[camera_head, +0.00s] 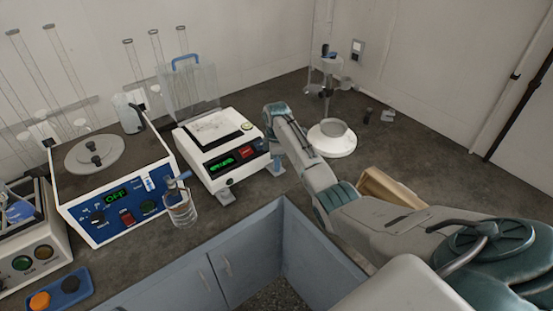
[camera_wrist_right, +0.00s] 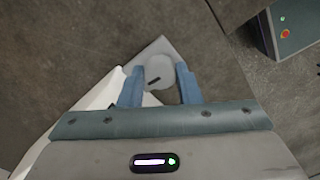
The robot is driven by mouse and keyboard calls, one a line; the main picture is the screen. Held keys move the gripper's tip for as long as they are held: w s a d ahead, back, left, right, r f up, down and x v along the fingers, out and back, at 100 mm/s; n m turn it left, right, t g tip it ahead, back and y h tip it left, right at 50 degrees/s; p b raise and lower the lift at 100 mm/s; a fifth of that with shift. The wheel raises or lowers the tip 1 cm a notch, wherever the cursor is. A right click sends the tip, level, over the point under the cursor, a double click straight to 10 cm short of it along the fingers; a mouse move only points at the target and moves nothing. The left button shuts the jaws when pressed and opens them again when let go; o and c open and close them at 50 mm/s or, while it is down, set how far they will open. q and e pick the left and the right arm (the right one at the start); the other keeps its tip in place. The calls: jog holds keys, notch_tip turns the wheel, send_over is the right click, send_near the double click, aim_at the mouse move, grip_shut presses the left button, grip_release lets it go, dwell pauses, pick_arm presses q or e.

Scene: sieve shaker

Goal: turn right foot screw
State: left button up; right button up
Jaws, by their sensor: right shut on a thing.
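A white instrument (camera_head: 222,150) with a green display, a red button and a pale top plate stands at the middle of the bench. In the right wrist view the right foot screw (camera_wrist_right: 158,73) is a round grey disc with a dark slot, over a grey plate (camera_wrist_right: 152,48). My right gripper (camera_wrist_right: 159,68) has its two blue fingers on either side of the disc, shut on it. My left gripper is not in view.
A blue-fronted instrument (camera_head: 118,205) reading OFF and a glass bottle (camera_head: 181,209) stand left. A white round base with a grey bowl (camera_head: 333,138) stands behind my right arm, near a wooden box (camera_head: 385,188). A blue-grey cabinet (camera_head: 185,281) is in front.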

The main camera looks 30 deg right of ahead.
jog(key=m+p, duration=0.2)
jog(key=shift+r+m, duration=0.25)
jog(key=shift+m, duration=0.05)
jog(key=m+p, duration=0.2)
jog(key=shift+m, duration=0.4)
jog(key=m+p, duration=0.1)
jog(key=m, duration=0.1)
jog(key=m+p, duration=0.2)
jog(key=shift+f+m, duration=0.2)
jog(key=shift+m, duration=0.2)
jog(key=o, duration=1)
jog(key=shift+c, duration=0.2)
notch_tip(320, 180, up, 11)
jog(key=b, duration=0.2)
jog(key=shift+d, duration=0.25)
jog(key=shift+f, duration=0.15)
